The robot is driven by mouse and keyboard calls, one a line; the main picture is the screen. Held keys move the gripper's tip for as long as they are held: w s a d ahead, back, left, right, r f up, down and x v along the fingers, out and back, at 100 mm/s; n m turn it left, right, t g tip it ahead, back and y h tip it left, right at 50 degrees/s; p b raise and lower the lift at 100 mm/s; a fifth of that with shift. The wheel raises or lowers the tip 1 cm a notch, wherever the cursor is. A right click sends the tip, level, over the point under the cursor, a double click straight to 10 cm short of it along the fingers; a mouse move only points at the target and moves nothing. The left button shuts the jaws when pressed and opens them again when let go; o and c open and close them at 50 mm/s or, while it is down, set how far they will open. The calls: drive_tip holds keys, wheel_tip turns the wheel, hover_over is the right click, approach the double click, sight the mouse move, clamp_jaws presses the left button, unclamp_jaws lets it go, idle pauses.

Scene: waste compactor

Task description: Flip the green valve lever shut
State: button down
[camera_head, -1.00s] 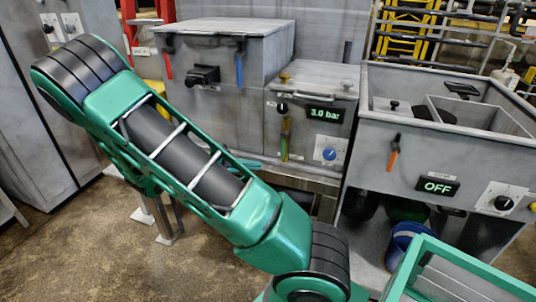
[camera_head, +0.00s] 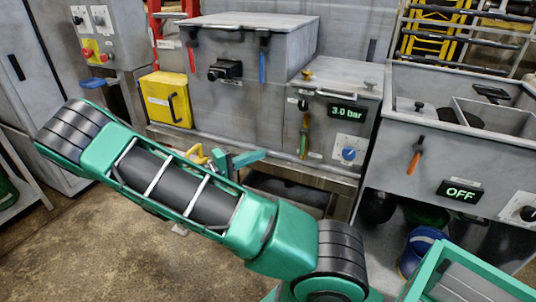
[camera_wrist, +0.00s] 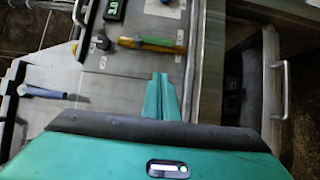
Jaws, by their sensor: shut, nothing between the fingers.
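The green valve lever (camera_head: 304,145) hangs down, roughly vertical, on the front of the small grey unit with the 3.0 bar display. In the wrist view the lever (camera_wrist: 155,44) lies across the top, with a green grip and yellow parts. My gripper (camera_head: 262,155) is left of the lever in the head view. In the wrist view its fingertips (camera_wrist: 160,76) are shut and empty, pointing at the lever with a small gap in the picture. Contact cannot be told.
Nearby are a black knob (camera_head: 303,104), blue dial (camera_head: 348,154) and the pressure display (camera_head: 349,113). A large grey box (camera_head: 232,95) with a red lever (camera_head: 191,60) and blue lever (camera_head: 262,65) stands left. A sink unit with an orange lever (camera_head: 414,162) stands right.

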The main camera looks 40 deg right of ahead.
approach(303, 142)
drive_tip(key=w+d+f, duration=0.3)
drive_tip(key=w+d, duration=0.1)
drive_tip(key=shift+s+d, duration=1.2)
drive_tip(key=shift+s, duration=0.25)
